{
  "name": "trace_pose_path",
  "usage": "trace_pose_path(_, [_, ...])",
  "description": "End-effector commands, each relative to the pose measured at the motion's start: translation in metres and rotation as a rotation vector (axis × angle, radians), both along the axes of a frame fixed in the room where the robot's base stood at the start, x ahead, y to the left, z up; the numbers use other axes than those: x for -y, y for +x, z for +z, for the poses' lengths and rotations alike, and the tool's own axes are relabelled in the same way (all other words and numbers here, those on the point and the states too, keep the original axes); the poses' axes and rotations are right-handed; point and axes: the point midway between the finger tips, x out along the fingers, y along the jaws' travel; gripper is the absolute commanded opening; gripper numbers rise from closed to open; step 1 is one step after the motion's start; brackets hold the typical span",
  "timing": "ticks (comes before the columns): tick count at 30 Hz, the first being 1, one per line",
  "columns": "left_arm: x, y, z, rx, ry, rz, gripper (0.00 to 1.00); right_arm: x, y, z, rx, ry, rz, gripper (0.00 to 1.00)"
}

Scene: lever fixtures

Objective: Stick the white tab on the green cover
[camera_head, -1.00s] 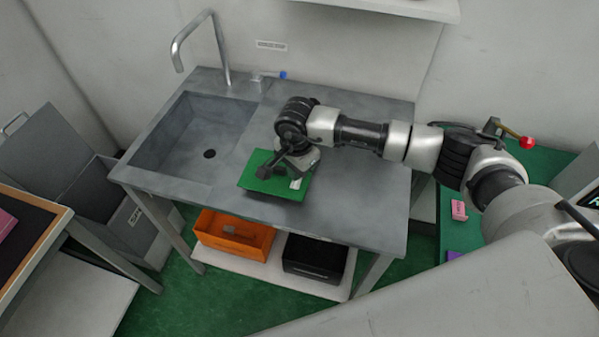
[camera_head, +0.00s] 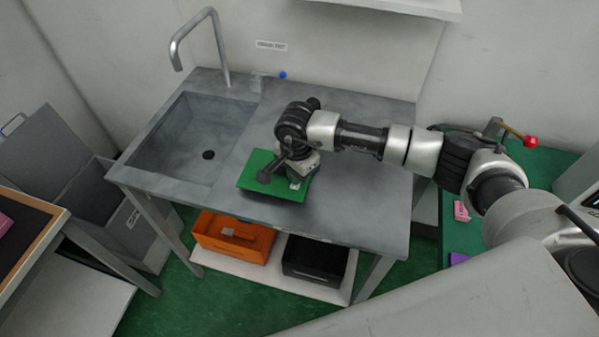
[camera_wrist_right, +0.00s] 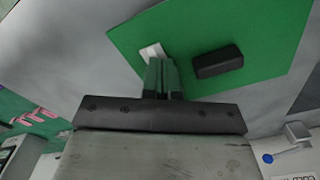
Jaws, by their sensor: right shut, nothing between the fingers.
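The green cover (camera_head: 252,181) lies on the grey sink table, right of the basin. It fills much of the right wrist view (camera_wrist_right: 225,25). A small white tab (camera_head: 295,185) lies on the cover near its right edge; it also shows in the wrist view (camera_wrist_right: 151,51). My right gripper (camera_wrist_right: 160,62) is shut and empty, its fingertips right beside or touching the tab; I cannot tell which. In the head view my right gripper (camera_head: 298,174) points down over the cover's right part. My left gripper is not in view.
A dark block (camera_wrist_right: 218,61) sits on the cover close to the fingers. The sink basin (camera_head: 190,140) and tap (camera_head: 220,50) are at the left. Orange (camera_head: 235,238) and black (camera_head: 315,262) bins stand below. The table's right part is clear.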

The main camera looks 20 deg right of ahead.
Motion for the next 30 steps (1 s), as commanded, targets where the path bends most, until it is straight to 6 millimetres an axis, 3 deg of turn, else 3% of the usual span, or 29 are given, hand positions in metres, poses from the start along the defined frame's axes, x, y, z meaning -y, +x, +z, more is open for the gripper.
trace_pose_path(11, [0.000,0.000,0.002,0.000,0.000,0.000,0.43,0.000,0.000,0.002,-0.001,0.000,0.000,0.00])
trace_pose_path(30, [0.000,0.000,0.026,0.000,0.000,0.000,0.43,0.000,0.000,0.052,0.001,0.000,0.000,0.00])
